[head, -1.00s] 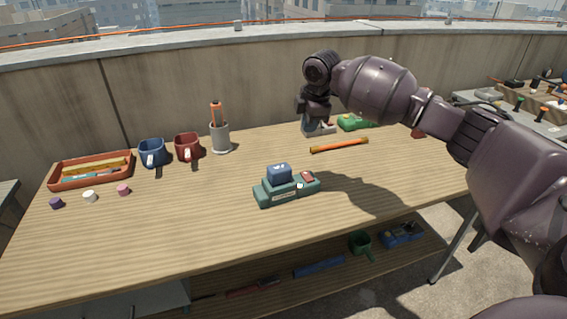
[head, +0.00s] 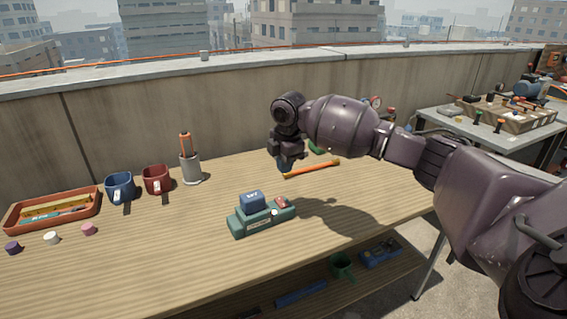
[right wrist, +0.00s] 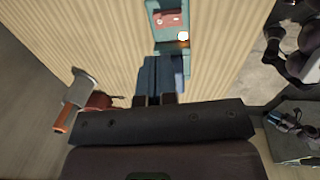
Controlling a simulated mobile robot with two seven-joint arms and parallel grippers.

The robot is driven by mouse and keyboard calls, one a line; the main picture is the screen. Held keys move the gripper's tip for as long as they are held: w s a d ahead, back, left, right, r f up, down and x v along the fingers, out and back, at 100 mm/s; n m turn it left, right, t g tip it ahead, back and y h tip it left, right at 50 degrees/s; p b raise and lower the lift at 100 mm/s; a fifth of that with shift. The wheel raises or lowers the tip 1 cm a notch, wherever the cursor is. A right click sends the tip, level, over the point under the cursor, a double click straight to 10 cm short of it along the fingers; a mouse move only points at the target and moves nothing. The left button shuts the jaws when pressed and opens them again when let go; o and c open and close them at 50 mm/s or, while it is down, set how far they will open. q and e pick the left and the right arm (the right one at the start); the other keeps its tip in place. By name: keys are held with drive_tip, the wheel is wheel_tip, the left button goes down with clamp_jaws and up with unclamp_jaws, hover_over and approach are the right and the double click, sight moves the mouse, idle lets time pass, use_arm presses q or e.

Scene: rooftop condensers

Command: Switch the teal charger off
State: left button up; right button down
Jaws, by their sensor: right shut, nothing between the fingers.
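The teal charger (head: 262,222) sits on the wooden bench, with a dark blue battery (head: 252,202) in its left part. A red switch (head: 281,202) and a small pale lamp (head: 274,212) are on its right part. In the right wrist view, the charger (right wrist: 160,35) is at the top, with the red switch (right wrist: 170,20) and a glowing orange-white lamp (right wrist: 183,37). My right gripper (head: 287,168) is shut and empty, pointing down above the bench; in the head view it appears behind the charger. My left gripper is out of view.
An orange bar (head: 312,168) lies behind the charger. A lower shelf holds several items.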

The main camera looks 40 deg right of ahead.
sight(284, 201)
drive_tip(key=f, duration=0.3)
drive_tip(key=f+b, duration=0.1)
drive_tip(key=f, duration=0.2)
drive_tip(key=w+f+b, duration=0.1)
drive_tip(key=f, duration=0.2)
drive_tip(key=shift+d+f, duration=0.1)
drive_tip(key=shift+f, duration=0.25)
drive_tip(key=shift+w+f, duration=0.1)
drive_tip(key=shift+f, duration=0.15)
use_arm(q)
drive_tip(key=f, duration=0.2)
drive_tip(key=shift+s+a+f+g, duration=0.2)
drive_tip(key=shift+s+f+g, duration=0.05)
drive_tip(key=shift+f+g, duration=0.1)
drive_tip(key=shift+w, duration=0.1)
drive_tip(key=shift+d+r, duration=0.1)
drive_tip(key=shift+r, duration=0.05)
use_arm(e)
drive_tip(key=shift+w+f, duration=0.1)
drive_tip(key=shift+f, duration=0.1)
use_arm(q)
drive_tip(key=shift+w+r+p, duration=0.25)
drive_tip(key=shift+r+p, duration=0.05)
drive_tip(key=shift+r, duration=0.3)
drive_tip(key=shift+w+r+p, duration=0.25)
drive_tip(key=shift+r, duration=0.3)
use_arm(e)
drive_tip(key=shift+s+r, duration=0.2)
drive_tip(key=shift+s, duration=0.65)
